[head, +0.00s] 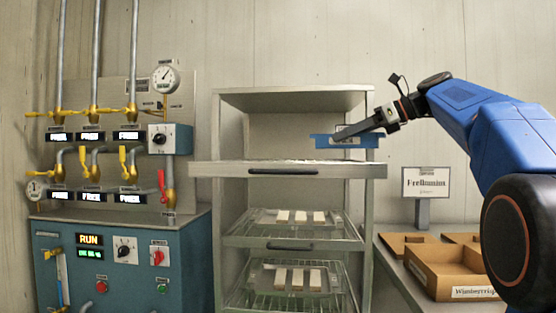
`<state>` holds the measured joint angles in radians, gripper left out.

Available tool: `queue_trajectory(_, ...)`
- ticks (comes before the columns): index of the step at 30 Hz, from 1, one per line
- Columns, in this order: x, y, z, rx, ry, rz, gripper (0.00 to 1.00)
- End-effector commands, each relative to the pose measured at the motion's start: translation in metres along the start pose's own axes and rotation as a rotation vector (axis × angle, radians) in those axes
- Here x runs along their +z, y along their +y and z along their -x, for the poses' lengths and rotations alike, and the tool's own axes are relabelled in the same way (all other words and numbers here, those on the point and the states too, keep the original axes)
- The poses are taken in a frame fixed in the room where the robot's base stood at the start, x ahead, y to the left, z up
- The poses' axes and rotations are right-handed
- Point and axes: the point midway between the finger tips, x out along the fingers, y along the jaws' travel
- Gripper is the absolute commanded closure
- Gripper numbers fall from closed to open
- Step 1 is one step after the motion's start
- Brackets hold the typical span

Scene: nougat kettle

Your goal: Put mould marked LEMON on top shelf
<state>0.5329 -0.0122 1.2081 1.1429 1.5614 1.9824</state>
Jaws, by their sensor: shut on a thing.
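My gripper (358,129) is shut on a blue mould (364,142), at the right side of the rack (217,135). The mould is a shallow tray with a small pale label on its front; the lettering is too small to read. It looks about level and appears a little above the top shelf (230,170), near its right end. It covers part of the rack's right post. A narrow gap shows between mould and shelf. Its exact depth relative to the shelf's front edge I cannot tell.
Two lower wire shelves hold trays (300,217) with white bars. The rack's roof panel (295,100) lies above the mould. A blue-green control cabinet (130,265) with pipes stands at left. Cardboard boxes (455,270) and a sign (425,182) stand on a table at right.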

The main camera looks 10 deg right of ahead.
Motion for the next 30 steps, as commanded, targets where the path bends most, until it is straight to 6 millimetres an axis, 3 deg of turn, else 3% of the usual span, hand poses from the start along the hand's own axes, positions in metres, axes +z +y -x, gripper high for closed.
queue_trajectory(5, 0.009, 0.001, -0.022, 0.004, 0.000, 0.003, 0.96)
queue_trajectory(24, 0.057, 0.001, -0.136, 0.003, -0.001, 0.002, 0.96)
queue_trajectory(30, 0.067, 0.001, -0.160, 0.002, -0.001, 0.001, 0.96)
